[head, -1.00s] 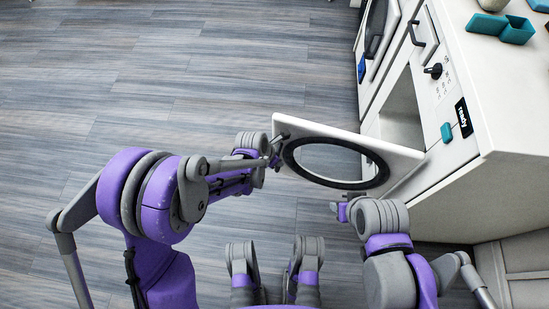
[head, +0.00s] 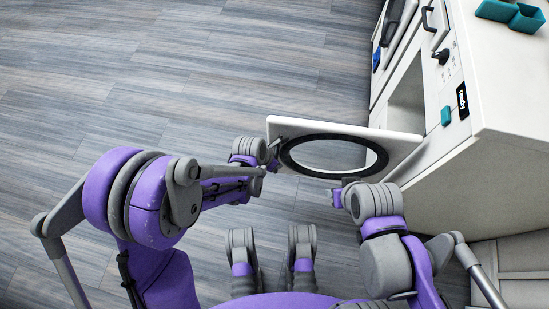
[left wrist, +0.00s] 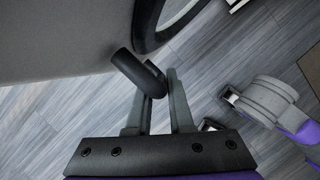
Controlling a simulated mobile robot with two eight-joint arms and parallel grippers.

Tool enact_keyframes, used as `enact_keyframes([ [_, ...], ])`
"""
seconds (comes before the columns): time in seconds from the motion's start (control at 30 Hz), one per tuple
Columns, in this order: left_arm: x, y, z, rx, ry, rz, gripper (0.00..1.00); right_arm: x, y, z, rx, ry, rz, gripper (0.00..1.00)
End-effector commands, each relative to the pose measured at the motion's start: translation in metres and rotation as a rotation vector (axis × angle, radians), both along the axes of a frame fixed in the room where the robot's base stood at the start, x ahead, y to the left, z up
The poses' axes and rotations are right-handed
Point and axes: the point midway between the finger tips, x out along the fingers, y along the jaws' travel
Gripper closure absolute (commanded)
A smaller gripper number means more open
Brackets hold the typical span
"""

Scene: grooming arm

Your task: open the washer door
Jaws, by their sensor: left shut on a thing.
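The washer door (head: 407,140) is a white panel with a round window in a dark ring. It stands swung out from the front of the white washer (head: 470,160), and the washer's opening (head: 405,105) shows behind it. My left gripper (head: 273,160) is at the door's free left edge. In the left wrist view my left gripper (left wrist: 160,92) is shut on the dark door handle (left wrist: 138,72), which sits between its fingers. My right gripper (head: 343,190) is just below the door's lower edge; its fingers are too small to tell open from shut.
A second white appliance (head: 394,25) stands behind the washer. Teal containers (head: 525,17) sit on top of the washer, and its front carries a dark knob (head: 444,57) and a teal button (head: 446,115). The wooden floor (head: 180,70) to the left is clear.

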Motion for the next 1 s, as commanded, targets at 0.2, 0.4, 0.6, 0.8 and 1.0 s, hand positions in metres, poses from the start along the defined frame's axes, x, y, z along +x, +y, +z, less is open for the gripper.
enact_keyframes([
  [0.2, -0.0019, -0.0011, 0.0000, -0.002, 0.000, -0.005, 1.00, 0.0001, 0.0000, 0.0000, 0.000, 0.000, 0.000, 0.53],
  [0.4, -0.0018, -0.0011, 0.0000, -0.002, 0.000, -0.005, 1.00, 0.0000, 0.0000, 0.0000, 0.000, 0.000, 0.000, 0.53],
  [0.6, -0.0017, -0.0009, 0.0000, 0.000, 0.001, -0.004, 0.55, 0.0000, 0.0000, 0.0000, 0.000, 0.000, 0.000, 0.53],
  [0.8, -0.0015, -0.0006, -0.0001, 0.000, 0.001, -0.004, 0.50, 0.0000, 0.0000, 0.0000, 0.000, 0.000, 0.000, 0.53],
  [1.0, -0.0029, 0.0014, 0.0058, 0.000, 0.000, -0.003, 0.50, -0.0004, 0.0000, 0.0024, 0.000, -0.001, 0.000, 0.53],
])
